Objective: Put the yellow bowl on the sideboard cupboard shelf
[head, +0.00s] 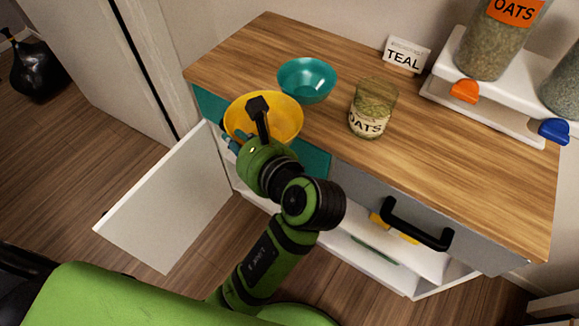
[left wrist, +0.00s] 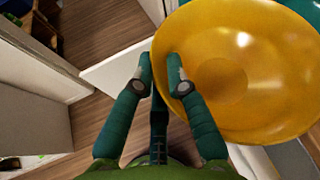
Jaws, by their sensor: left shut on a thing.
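The yellow bowl (head: 287,113) is at the front left of the sideboard (head: 470,150), overlapping its front edge in the head view; I cannot tell whether it touches the top. In the left wrist view the bowl (left wrist: 245,75) fills the upper right. My left gripper (head: 232,142) is shut on the bowl's near left rim, partly hidden by my wrist in the head view. Its two fingertips (left wrist: 160,72) show at the rim in the wrist view. The sideboard's white cupboard door (head: 165,210) stands open at the left. The cupboard interior is mostly hidden behind my arm. My right gripper is not in view.
A teal bowl (head: 307,80) stands just behind the yellow one. An oats jar (head: 372,108) stands to the right. A TEAL sign (head: 406,54) and a white dispenser rack (head: 483,108) are farther back. A black handle (head: 415,228) sticks out at the front right.

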